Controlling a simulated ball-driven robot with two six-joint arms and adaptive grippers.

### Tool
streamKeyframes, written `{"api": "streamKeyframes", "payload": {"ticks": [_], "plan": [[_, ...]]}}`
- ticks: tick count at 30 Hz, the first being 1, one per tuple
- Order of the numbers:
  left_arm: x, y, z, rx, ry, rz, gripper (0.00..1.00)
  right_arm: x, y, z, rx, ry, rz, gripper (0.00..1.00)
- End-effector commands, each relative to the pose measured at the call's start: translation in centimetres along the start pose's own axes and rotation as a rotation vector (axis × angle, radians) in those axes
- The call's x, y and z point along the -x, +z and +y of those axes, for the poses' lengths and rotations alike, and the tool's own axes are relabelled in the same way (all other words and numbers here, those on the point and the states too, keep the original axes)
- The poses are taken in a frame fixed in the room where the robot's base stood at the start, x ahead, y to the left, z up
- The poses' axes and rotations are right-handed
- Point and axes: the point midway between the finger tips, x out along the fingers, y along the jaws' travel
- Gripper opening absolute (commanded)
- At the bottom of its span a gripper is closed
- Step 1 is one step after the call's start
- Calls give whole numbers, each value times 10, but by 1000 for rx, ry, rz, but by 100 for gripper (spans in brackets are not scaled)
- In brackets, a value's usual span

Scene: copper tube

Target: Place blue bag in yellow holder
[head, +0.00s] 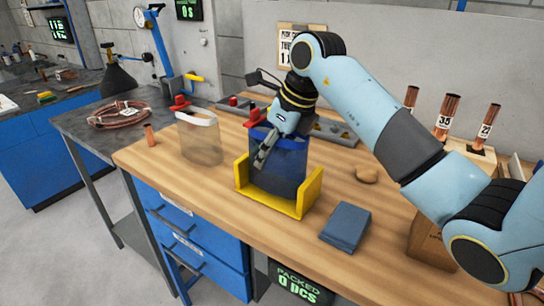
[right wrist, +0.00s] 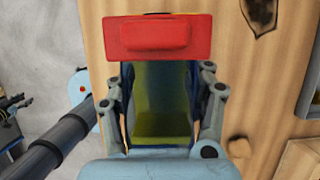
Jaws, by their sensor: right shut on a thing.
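In the right wrist view the bag (right wrist: 160,95) shows yellow-green between the two fingers. Whether the bag's base rests on the holder's floor is hard to tell. My left gripper is not in view.
A clear bag with a white rim (head: 203,145) stands to the left. A red block (head: 254,116) is close behind the gripper. A blue folded pad (head: 345,228) lies at the front right. Copper tubes (head: 447,112) stand at the right.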

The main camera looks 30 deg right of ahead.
Motion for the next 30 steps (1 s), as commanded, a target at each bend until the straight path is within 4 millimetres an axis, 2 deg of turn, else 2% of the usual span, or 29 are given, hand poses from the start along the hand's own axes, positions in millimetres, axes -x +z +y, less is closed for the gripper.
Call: {"api": "streamKeyframes", "payload": {"ticks": [4, 14, 15, 20, 30], "plan": [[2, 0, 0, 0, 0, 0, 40, -14, -6, 0, -1, -1, 1, 21], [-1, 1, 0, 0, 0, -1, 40, -17, -7, 0, 0, -1, -1, 21], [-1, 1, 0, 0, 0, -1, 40, -18, -8, 0, 0, -1, 0, 54], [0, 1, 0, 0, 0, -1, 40, -17, -7, 0, 0, -1, 0, 75], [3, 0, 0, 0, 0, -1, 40, -12, -5, -1, 0, -2, -1, 76]]}}
